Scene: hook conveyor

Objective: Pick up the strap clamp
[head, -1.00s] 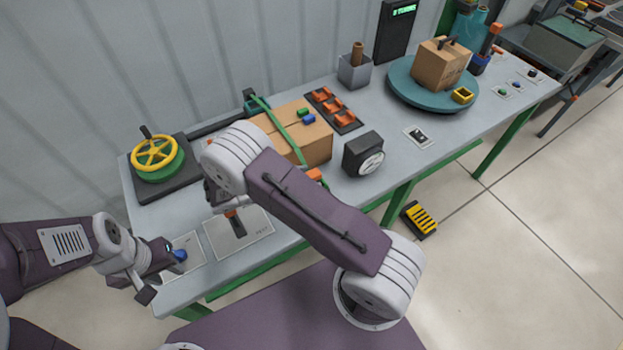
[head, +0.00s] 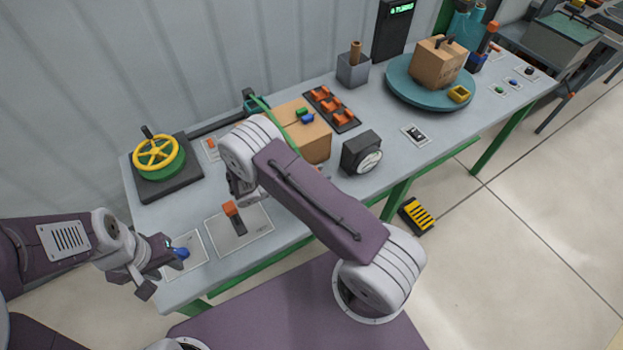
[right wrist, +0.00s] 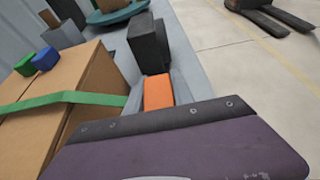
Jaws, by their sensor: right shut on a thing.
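The strap clamp shows in the right wrist view as an orange block (right wrist: 158,90) at the end of a green strap (right wrist: 62,98), which runs across a cardboard box (right wrist: 92,90). My right gripper (right wrist: 158,102) is shut on the orange block, with a grey finger on each side of it. In the head view my right forearm covers this gripper and most of the clamp. The green strap (head: 268,112) and box (head: 310,135) show there behind the arm. My left gripper (head: 160,268) looks open and empty, close to a blue knob (head: 181,253) at the front left corner.
A black gauge (head: 361,152) stands just right of the box. A lever (head: 235,220) on a plate and a yellow handwheel (head: 156,153) are to the left.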

